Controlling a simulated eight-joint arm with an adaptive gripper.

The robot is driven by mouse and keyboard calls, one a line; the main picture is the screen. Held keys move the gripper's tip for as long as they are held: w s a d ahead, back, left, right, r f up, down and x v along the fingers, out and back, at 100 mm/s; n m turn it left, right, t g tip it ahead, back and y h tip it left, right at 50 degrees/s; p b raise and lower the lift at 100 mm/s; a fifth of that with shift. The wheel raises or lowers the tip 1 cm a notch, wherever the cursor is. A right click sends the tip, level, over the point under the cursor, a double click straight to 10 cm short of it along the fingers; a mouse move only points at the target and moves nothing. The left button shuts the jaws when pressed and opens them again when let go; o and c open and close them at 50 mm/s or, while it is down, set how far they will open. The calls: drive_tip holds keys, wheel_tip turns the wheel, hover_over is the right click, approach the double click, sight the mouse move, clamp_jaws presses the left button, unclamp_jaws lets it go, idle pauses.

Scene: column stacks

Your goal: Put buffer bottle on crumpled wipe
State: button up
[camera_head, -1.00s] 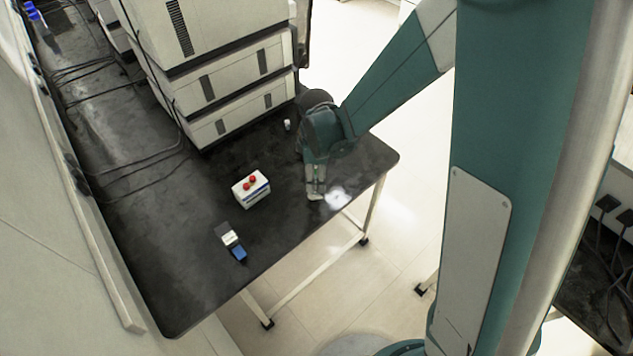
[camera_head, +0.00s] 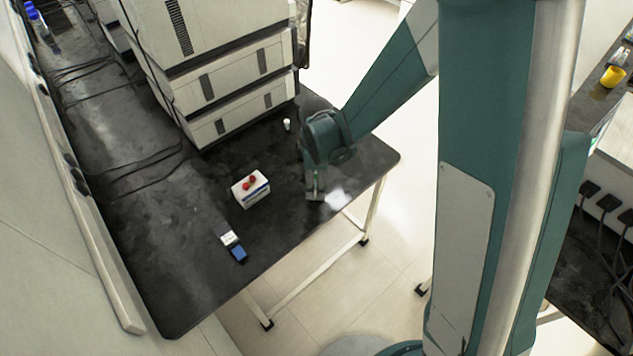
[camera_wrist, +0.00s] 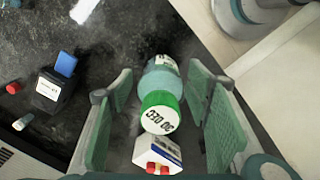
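The buffer bottle (camera_wrist: 162,85) has a pale teal body and a green cap marked with a date. In the wrist view it stands between the two fingers of my gripper (camera_wrist: 160,85), which is open, with a gap showing on each side. In the head view my gripper (camera_head: 315,192) points down near the bench's front edge; the bottle cannot be made out there. A white patch that looks like the crumpled wipe (camera_head: 336,198) lies just right of my gripper. A white piece, probably the same wipe, shows at the wrist view's top edge (camera_wrist: 84,9).
A white box with red caps (camera_head: 250,190) stands left of my gripper, close behind the bottle in the wrist view (camera_wrist: 155,150). A blue-and-white item (camera_head: 234,246) lies farther left. The wrist view shows a black-and-blue item (camera_wrist: 54,84) and a small vial (camera_wrist: 22,122). Stacked instruments (camera_head: 235,90) stand behind.

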drive_tip(key=shift+r, duration=0.15)
drive_tip(key=shift+r+p, duration=0.85)
drive_tip(key=shift+r, duration=5.15)
drive_tip(key=shift+d+r, duration=0.35)
drive_tip(key=s+d+r+m+t, duration=0.2)
drive_tip(key=s+d+r+m, duration=0.15)
drive_tip(key=d+r, duration=0.35)
drive_tip(key=s+d+r+m+t, duration=0.1)
drive_tip(key=s+d+r+m, duration=0.2)
drive_tip(key=d+r+m, duration=0.3)
drive_tip(key=s+d+r+m+t, duration=0.4)
drive_tip(key=s+d+m, duration=0.4)
drive_tip(key=s+d, duration=0.3)
drive_tip(key=shift+d+r, duration=0.55)
drive_tip(key=shift+r, duration=0.3)
